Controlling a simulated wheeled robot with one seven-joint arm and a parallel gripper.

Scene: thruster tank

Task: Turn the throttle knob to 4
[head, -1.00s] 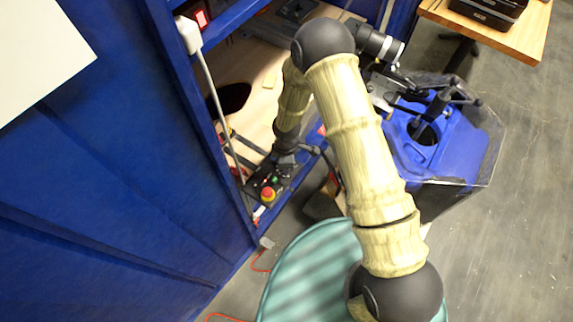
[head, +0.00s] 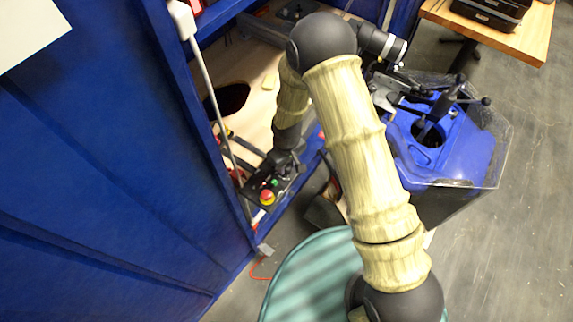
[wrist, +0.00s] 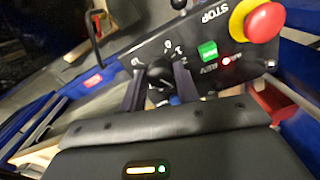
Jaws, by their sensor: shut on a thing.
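The throttle knob (wrist: 160,72) is a black knob on a dark control panel (wrist: 205,45), with white marks around it that are too small to read surely. My gripper (wrist: 162,88) is shut on the knob, one finger on each side, in the wrist view. The knob's pointer direction is hard to make out. In the head view the panel (head: 252,188) sits at the cabinet's lower edge, and my arm hides the knob there.
Close to the knob on the panel are a green button (wrist: 208,51), a lit red lamp (wrist: 226,61) and a red stop button (wrist: 263,21) on a yellow ring. A blue tank (head: 440,150) with black levers stands to the right. A teal round drum (head: 310,280) is below my arm.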

